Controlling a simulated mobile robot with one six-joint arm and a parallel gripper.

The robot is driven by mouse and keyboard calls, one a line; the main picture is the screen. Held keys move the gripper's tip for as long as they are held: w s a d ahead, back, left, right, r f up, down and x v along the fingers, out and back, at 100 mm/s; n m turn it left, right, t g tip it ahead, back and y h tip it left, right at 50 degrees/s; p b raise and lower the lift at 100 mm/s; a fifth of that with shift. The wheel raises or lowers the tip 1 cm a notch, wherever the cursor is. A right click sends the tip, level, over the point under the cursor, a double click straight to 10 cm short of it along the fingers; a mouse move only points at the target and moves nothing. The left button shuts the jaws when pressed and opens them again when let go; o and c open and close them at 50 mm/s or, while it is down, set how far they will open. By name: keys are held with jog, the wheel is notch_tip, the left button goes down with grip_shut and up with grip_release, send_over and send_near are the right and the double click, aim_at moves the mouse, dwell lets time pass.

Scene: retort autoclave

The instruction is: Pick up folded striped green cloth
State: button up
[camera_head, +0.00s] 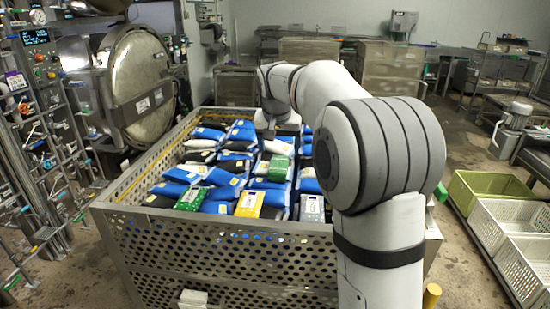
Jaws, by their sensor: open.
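My gripper (277,134) is over the far middle part of a large perforated metal crate (225,245), pointing down, open. Its fingertips are small and hard to make out. Just below and in front of it lies a pale green and white folded piece (279,148), which looks like the striped green cloth, though its stripes are too small to be sure. It lies on top of the blue and dark pouches. A darker green item (278,168) lies just nearer. I cannot tell whether the gripper touches anything.
Several blue and white pouches (220,178) fill the crate, with a green dotted pack (191,199) and a yellow-orange pack (250,204) on top. A round steel autoclave door (142,85) stands left. Green (490,188) and white bins (505,225) stand right.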

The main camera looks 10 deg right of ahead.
aim_at(279, 163)
jog(key=shift+w+a+f, duration=0.15)
jog(key=shift+w+f, duration=0.1)
jog(key=shift+w, duration=0.05)
jog(key=shift+p+x, duration=1.55)
jog(key=shift+x, duration=2)
jog(key=shift+s, duration=0.1)
jog(key=c, duration=1.1)
jog(key=shift+o, duration=0.2)
jog(key=shift+r, duration=0.15)
notch_tip(279, 163, up, 10)
jog(key=b, duration=0.2)
jog(key=o, duration=0.3)
jog(key=shift+c, duration=1.1)
